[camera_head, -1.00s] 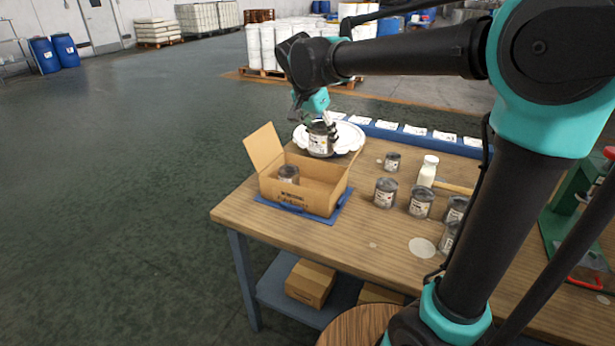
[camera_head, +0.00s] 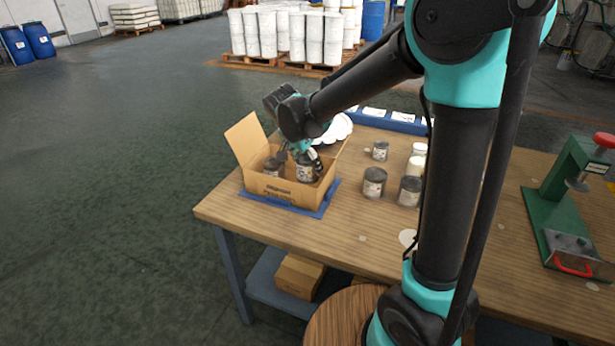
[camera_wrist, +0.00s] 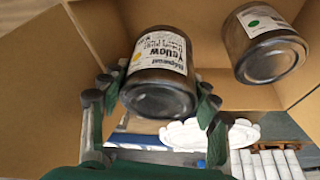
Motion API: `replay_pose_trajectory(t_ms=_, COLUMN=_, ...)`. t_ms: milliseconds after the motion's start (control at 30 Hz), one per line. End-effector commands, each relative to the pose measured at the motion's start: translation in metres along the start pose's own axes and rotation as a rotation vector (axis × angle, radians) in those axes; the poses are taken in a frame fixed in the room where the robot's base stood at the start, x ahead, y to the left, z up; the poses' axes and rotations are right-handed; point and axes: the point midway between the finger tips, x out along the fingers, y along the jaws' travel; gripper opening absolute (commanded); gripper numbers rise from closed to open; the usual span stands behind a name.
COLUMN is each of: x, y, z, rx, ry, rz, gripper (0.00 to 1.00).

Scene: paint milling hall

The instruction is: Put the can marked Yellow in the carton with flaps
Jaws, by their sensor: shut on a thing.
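The can marked Yellow (camera_wrist: 160,75) is in my gripper (camera_wrist: 152,105), its label readable in the wrist view. In the head view my gripper (camera_head: 303,156) is shut on the can (camera_head: 307,169), which is inside the open carton with flaps (camera_head: 281,192). I cannot tell whether the can touches the carton floor. Another can (camera_head: 272,166) is in the carton on the left. In the wrist view this other can (camera_wrist: 262,42) has a green dot and stands apart from the held one.
The carton sits on a blue mat (camera_head: 325,208) at the table's left end. Several cans, one of them here (camera_head: 374,183), and a white bottle (camera_head: 416,164) stand to the right. A white plate (camera_head: 337,130) lies behind the carton. A green press (camera_head: 575,190) stands at far right.

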Motion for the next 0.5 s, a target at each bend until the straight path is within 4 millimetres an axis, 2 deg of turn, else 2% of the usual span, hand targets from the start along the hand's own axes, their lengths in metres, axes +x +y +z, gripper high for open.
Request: replay_pose_trajectory(t_ms=500, x=0.044, y=0.000, z=0.018, rx=0.000, ry=0.000, rz=0.000, gripper=0.20)
